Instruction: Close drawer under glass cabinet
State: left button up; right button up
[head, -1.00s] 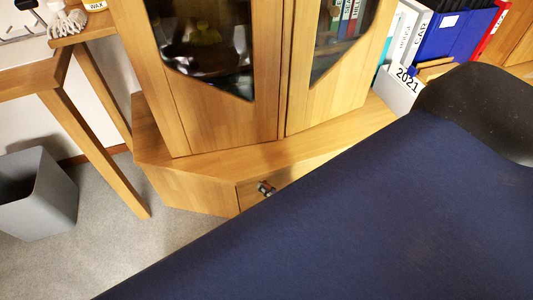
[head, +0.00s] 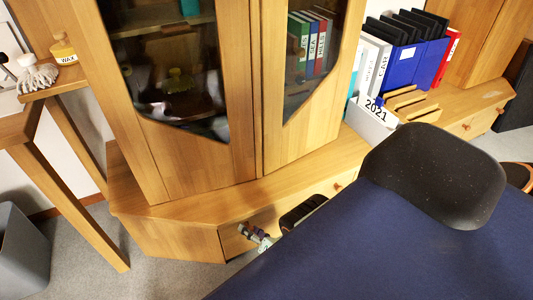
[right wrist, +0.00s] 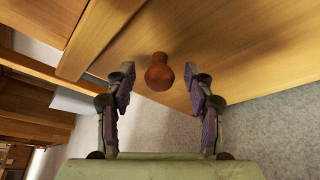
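The wooden drawer front (head: 308,197) is below the glass cabinet (head: 203,165). One round knob (head: 338,187) shows on its right part in the head view. My right gripper (head: 257,236) is at the left part of the front in the head view. In the right wrist view, my right gripper (right wrist: 160,108) is open, its two fingers apart, with a brown wooden knob (right wrist: 159,73) between and just ahead of the fingertips, not gripped. How far the drawer stands out is unclear. My left gripper is not in view.
A dark blue padded surface (head: 400,245) and a black backrest (head: 435,175) cover the lower right. A grey bin (head: 22,255) and a wooden table leg (head: 75,210) stand at left. A file box labelled 2021 (head: 372,118) and binders stand on the right ledge.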

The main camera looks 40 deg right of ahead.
jog(key=v, duration=1)
jog(key=shift+s, duration=0.35)
jog(key=shift+r, duration=0.15)
